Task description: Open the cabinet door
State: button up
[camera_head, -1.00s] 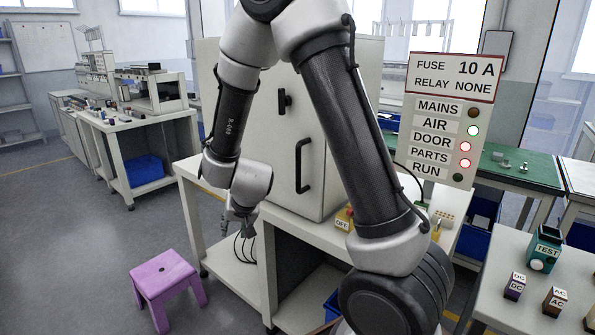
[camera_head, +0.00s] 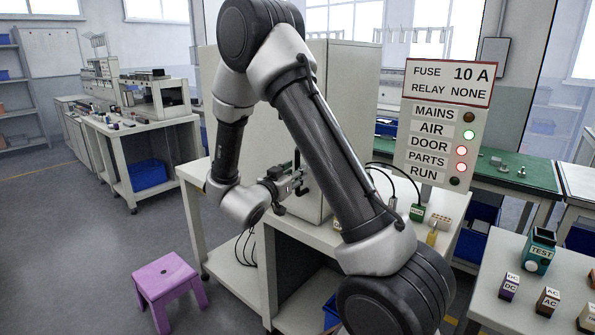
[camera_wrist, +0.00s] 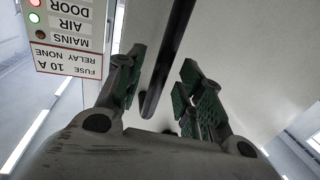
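The pale grey cabinet (camera_head: 347,95) stands on a white workbench, and its front door (camera_head: 259,140) looks shut. My arm hides much of the door, including the black latch seen earlier. The door's black vertical handle (camera_head: 297,158) shows only in part behind my gripper (camera_head: 296,183). In the wrist view, the handle bar (camera_wrist: 168,62) runs between the two green-padded fingers of my gripper (camera_wrist: 160,88). Gaps show on both sides of the bar, so the fingers are open around it. I cannot tell whether either finger touches it.
A sign panel (camera_head: 445,125) stands right of the cabinet, with AIR lit green and DOOR and PARTS lit red. A purple stool (camera_head: 168,280) stands on the floor at the front left. A side table (camera_head: 500,320) with small labelled blocks is at the right. Floor at left is clear.

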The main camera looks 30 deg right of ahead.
jog(key=shift+x, duration=1.1)
grip_shut()
jog(key=shift+a, duration=0.1)
